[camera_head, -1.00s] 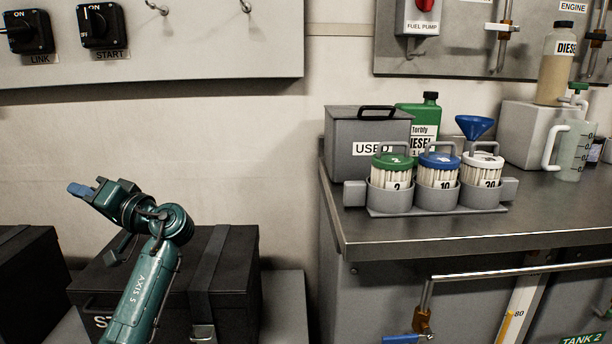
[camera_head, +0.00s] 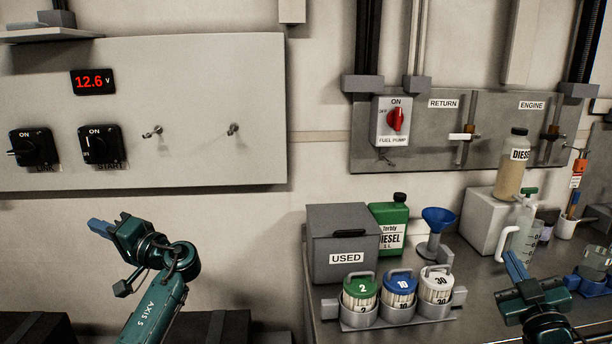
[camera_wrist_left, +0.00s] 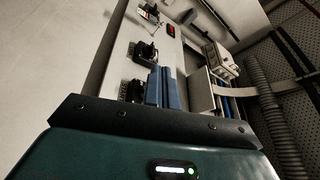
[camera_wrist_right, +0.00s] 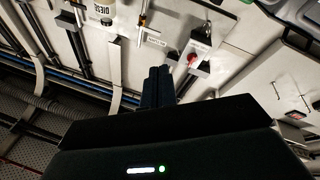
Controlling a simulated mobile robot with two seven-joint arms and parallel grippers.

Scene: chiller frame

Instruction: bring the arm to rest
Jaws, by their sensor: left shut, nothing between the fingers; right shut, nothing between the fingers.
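My left gripper (camera_head: 100,227) is at the lower left of the head view, raised in front of the bare wall below the switch panel. Its blue fingers (camera_wrist_left: 165,88) lie together in the left wrist view, with nothing between them. My right gripper (camera_head: 516,266) is at the lower right of the head view, above the bench near the measuring jug. Its fingers (camera_wrist_right: 158,87) are together and empty in the right wrist view, pointing toward the fuel pump panel.
The bench holds a grey USED box (camera_head: 347,235), a green diesel can (camera_head: 398,213), a blue funnel (camera_head: 438,216), a rack of numbered canisters (camera_head: 398,318) and a measuring jug (camera_head: 522,238). A switch panel (camera_head: 200,80) and fuel pump panel (camera_head: 440,105) are on the wall.

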